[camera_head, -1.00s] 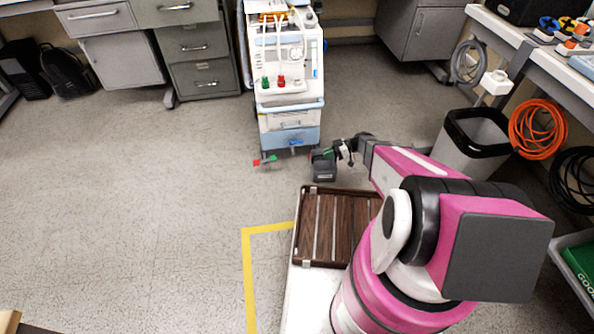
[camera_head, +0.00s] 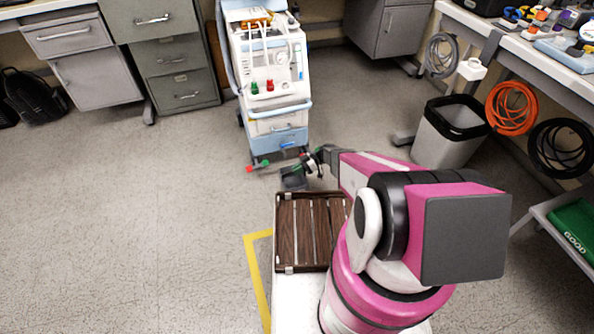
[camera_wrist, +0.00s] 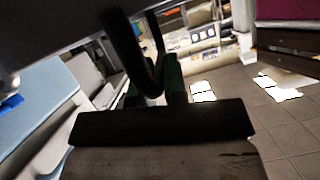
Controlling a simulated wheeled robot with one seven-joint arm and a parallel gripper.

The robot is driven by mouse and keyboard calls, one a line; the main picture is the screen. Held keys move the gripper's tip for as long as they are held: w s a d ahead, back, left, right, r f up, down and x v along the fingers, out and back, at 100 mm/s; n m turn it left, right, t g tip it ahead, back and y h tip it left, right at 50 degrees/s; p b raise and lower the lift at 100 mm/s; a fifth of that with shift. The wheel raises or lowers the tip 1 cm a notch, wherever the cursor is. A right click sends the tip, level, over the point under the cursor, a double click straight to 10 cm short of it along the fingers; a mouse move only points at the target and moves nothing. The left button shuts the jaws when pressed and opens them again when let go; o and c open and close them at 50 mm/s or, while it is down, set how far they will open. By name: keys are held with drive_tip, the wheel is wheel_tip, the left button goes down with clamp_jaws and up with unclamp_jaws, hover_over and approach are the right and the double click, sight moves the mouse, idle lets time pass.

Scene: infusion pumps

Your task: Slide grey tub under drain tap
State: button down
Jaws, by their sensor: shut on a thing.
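The small dark grey tub (camera_head: 294,181) is low, at the floor in front of the pump machine (camera_head: 272,90). My gripper (camera_head: 313,162) is at the tub's right and back side, shut on its edge. In the wrist view, the green-padded fingers (camera_wrist: 160,85) meet the tub's dark wall (camera_wrist: 165,121), with a grey surface below it. A red-ended tap (camera_head: 252,168) sticks out at the machine's lower left, just left of and behind the tub. A blue piece (camera_head: 288,145) shows on the machine's lower front. Whether the tub is under either one cannot be told.
My brown slatted deck (camera_head: 312,232) is just in front of the tub. A grey bin (camera_head: 447,135) stands to the right, below a bench with hanging hoses (camera_head: 512,108). Cabinets (camera_head: 180,70) line the back. The floor at left is open.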

drive_tip(key=w+f, duration=0.1)
drive_tip(key=f, duration=0.1)
drive_tip(key=w+f, duration=0.1)
drive_tip(key=f, duration=0.1)
drive_tip(key=w+a+f, duration=0.1)
drive_tip(key=w+f, duration=0.1)
drive_tip(key=f, duration=0.1)
drive_tip(key=shift+w+a, duration=0.1)
drive_tip(key=shift+w+f, duration=0.1)
drive_tip(key=shift+w, duration=0.2)
drive_tip(key=w+a, duration=0.2)
drive_tip(key=w, duration=0.4)
drive_tip(key=shift+w, duration=0.35)
drive_tip(key=shift+f, duration=0.3)
drive_tip(key=c, duration=1.1)
unclamp_jaws()
